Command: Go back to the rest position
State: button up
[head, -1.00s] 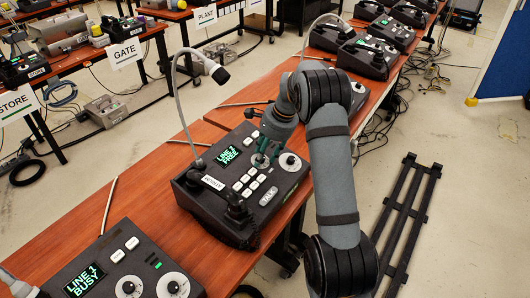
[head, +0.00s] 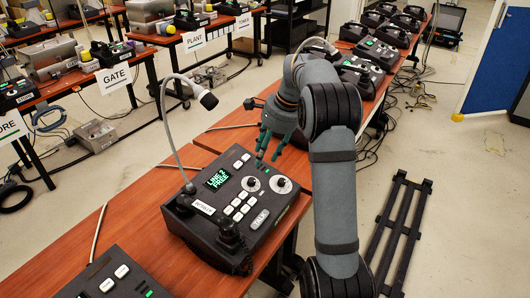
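My gripper (head: 271,146) is at the end of the bent grey arm, above the wooden table (head: 136,206), just beyond the far edge of a dark paging phone (head: 180,221). Its dark green fingers are spread apart with nothing between them. The phone's green display (head: 217,179) reads "LINE 2 FREE". The phone has two round white dials, white keys, a TALK key (head: 260,219) and a gooseneck microphone (head: 208,100). The gripper is apart from the dials and keys. My arm hides part of the table behind it.
Another phone (head: 122,285) is cut off at the lower left. More phones (head: 366,72) stand on the table farther back. Tables with signs, such as GATE (head: 114,78), stand at the left. A black slatted frame (head: 398,225) lies on the floor at right, and cables lie near the table.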

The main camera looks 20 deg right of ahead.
aim_at(253, 180)
jog(key=shift+f, duration=0.1)
jog(key=x, duration=1.2)
jog(key=shift+a, duration=0.1)
jog(key=shift+n, duration=0.3)
